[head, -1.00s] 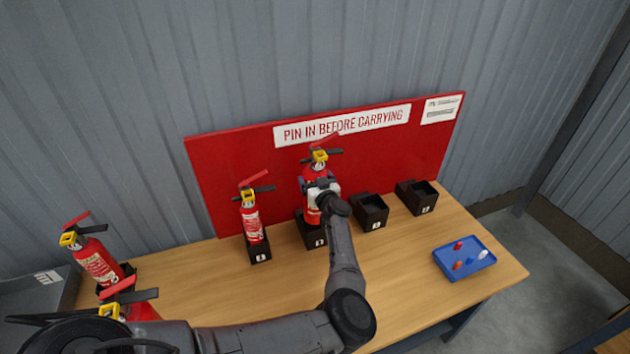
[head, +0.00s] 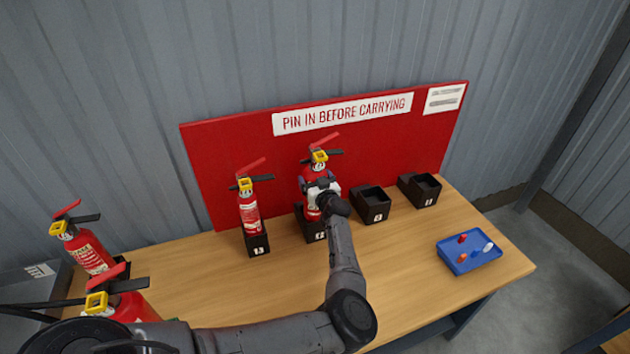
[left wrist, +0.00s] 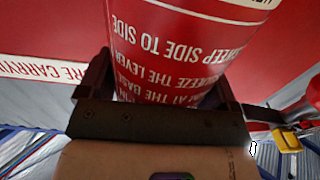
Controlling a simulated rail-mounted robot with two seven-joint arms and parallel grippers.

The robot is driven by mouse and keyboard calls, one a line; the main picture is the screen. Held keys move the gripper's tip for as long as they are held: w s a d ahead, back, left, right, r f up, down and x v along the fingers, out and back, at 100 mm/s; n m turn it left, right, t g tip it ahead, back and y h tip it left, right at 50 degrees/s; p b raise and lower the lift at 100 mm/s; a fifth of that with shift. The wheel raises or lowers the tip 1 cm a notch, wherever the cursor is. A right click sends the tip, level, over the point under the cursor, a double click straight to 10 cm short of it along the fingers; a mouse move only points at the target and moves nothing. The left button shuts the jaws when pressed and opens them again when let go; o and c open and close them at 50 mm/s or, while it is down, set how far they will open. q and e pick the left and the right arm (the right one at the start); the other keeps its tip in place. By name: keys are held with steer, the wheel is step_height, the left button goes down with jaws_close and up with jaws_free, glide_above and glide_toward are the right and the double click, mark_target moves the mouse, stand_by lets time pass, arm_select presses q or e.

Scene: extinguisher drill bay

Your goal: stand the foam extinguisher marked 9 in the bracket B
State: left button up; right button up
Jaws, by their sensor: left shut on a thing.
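My left gripper (head: 322,188) is shut around the body of a red extinguisher (head: 311,206) with a black handle, red lever and yellow pin tag. It is upright at the second bracket from the left (head: 312,231), its lower end at the bracket's mouth. I cannot tell whether it rests on the bottom. The left wrist view shows its white-lettered body (left wrist: 175,60) between the jaws. No number 9 is readable, and the bracket labels are too small to read surely. My right gripper is not in view.
Another extinguisher (head: 249,212) stands in the leftmost bracket (head: 257,243). Two brackets to the right, the third (head: 371,205) and fourth (head: 420,190), are empty. Two more extinguishers, one behind (head: 90,253) and one nearer (head: 130,308), stand at left. A blue tray (head: 472,262) holds small items at right.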

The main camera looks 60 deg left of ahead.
arm_select(q)
steer(key=shift+a+r, duration=0.1)
steer(key=shift+r, duration=0.25)
steer(key=shift+r+p, duration=0.55)
steer(key=shift+p, duration=0.1)
steer(key=shift+r+p, duration=0.7)
steer(key=shift+p, duration=0.1)
steer(key=shift+w+r+p, duration=0.1)
steer(key=shift+r+p, duration=0.85)
steer(key=shift+p, duration=0.1)
stand_by(0.6)
steer(key=shift+r+p, duration=0.1)
steer(key=shift+p, duration=0.3)
stand_by(0.3)
steer(key=shift+f, duration=0.25)
stand_by(0.7)
steer(key=shift+f+b, duration=0.45)
steer(key=shift+f, duration=0.4)
stand_by(0.6)
